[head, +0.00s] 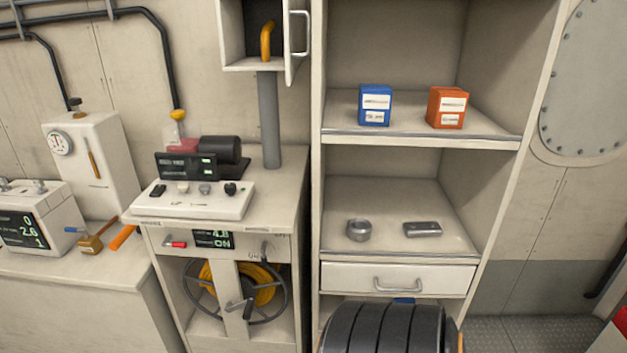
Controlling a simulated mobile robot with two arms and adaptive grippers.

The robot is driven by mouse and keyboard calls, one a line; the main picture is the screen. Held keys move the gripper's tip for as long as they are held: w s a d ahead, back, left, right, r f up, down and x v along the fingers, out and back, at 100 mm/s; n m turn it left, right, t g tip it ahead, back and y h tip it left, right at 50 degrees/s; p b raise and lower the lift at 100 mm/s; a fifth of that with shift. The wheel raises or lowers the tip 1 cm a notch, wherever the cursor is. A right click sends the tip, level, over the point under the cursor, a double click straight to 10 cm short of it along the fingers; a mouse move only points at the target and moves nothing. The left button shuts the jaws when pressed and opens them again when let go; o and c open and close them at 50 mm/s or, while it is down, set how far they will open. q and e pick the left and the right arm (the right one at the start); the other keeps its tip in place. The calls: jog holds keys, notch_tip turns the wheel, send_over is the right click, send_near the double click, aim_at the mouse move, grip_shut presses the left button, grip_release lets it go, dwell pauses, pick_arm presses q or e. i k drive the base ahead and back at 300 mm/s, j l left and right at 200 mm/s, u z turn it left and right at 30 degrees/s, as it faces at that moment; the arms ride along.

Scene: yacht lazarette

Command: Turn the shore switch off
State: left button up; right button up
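A white cabinet (280,200) stands left of centre. Its front panel has a small red-tipped switch (176,243) at the left and a dark display (213,239) that reads "ON" on its lower line. On the cabinet top, a sloped white console (187,205) carries several small dark and grey switches or knobs. A black display (186,166) stands behind it. The labels are too small to read, so I cannot tell for certain which control is the shore switch. Neither of my grippers is in view.
A cable reel (237,287) with a crank sits under the panel. Shelves at right hold a blue box (375,105), an orange box (447,107), a grey ring (358,230) and a dark flat case (422,229). A small wall cupboard door (297,45) stands open above.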

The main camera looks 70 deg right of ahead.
aim_at(264, 261)
jog(key=z, duration=1.85)
